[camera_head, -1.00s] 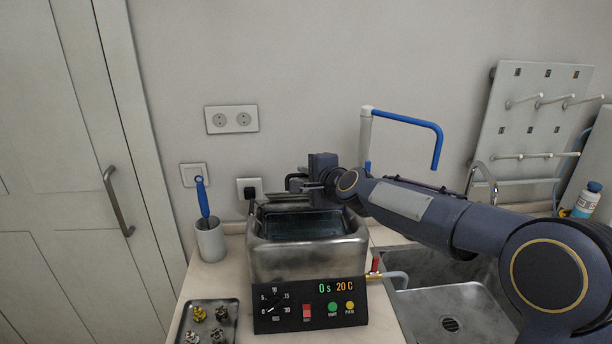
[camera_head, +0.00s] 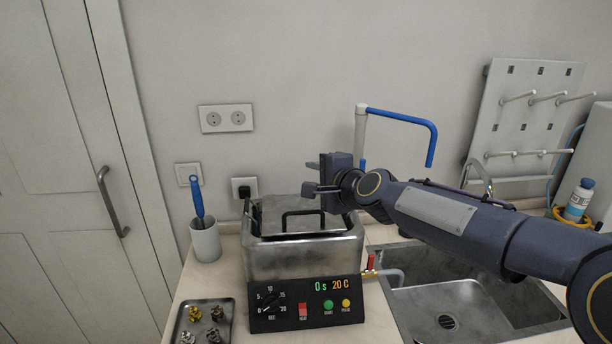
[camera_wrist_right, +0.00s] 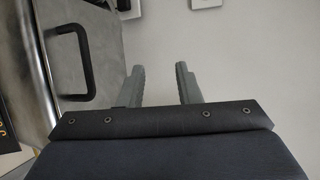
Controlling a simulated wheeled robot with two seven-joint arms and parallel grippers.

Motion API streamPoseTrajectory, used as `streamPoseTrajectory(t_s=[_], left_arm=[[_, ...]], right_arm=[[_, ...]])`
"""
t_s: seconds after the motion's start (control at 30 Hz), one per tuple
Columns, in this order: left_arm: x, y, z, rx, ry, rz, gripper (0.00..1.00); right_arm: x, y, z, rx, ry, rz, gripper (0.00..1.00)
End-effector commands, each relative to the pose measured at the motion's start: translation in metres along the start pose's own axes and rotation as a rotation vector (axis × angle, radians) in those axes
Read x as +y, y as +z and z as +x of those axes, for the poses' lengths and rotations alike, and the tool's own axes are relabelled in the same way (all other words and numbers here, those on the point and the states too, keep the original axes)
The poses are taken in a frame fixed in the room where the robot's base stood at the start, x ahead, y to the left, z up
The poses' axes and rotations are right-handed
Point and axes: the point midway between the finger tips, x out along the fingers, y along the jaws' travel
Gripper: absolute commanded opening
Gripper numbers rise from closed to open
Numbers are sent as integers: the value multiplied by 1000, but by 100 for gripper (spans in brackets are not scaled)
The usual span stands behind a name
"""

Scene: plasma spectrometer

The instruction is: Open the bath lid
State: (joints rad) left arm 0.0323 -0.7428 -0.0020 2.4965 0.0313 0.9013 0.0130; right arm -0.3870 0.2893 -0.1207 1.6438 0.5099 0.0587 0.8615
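The metal bath (camera_head: 300,262) stands on the counter, with a control panel on its front. Its lid (camera_head: 270,210) lies across the top, with a dark bar handle (camera_head: 303,213) standing up from it; whether it sits fully flush I cannot tell. In the right wrist view the lid (camera_wrist_right: 50,70) and handle (camera_wrist_right: 88,60) are at the left. My right gripper (camera_head: 308,178) is above the lid's rear right part, open, with nothing between its fingers; the parted fingers (camera_wrist_right: 160,78) also show in the wrist view, apart from the handle. My left gripper is not in view.
A tray of small metal parts (camera_head: 232,312) lies at front left, and a cup with a blue brush (camera_head: 205,240) stands left of the bath. A sink (camera_head: 470,300) and a blue-and-white faucet (camera_head: 361,140) are to the right. A wall is close behind.

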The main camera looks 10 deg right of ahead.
Motion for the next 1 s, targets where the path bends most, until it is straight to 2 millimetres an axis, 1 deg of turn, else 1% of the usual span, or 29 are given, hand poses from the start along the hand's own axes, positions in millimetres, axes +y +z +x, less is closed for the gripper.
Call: streamPoseTrajectory(t_s=[0.03, 0.13, 0.47, 0.57, 0.67, 0.77, 0.8, 0.87, 0.9, 0.97, 1.0], left_arm=[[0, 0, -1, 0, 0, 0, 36], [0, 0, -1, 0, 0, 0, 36], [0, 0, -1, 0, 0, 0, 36], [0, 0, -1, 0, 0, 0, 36], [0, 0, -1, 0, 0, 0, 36], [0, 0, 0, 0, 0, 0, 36], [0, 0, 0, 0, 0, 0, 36], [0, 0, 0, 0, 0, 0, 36], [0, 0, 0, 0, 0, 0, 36], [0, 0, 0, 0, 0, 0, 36], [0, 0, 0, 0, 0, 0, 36]], right_arm=[[0, 1, -6, -1, 0, -1, 31], [0, 0, -12, -1, 1, 0, 31], [2, 0, -14, -1, 4, -2, 31], [6, -4, -27, -8, 19, -35, 31], [21, -13, -61, -30, 67, -131, 31], [53, -19, -113, -74, 148, -290, 31], [70, -20, -136, -97, 187, -363, 31], [98, -19, -170, -132, 246, -473, 31], [116, -17, -191, -156, 284, -545, 31], [146, -13, -221, -195, 344, -648, 31], [166, -10, -239, -220, 383, -711, 31]])
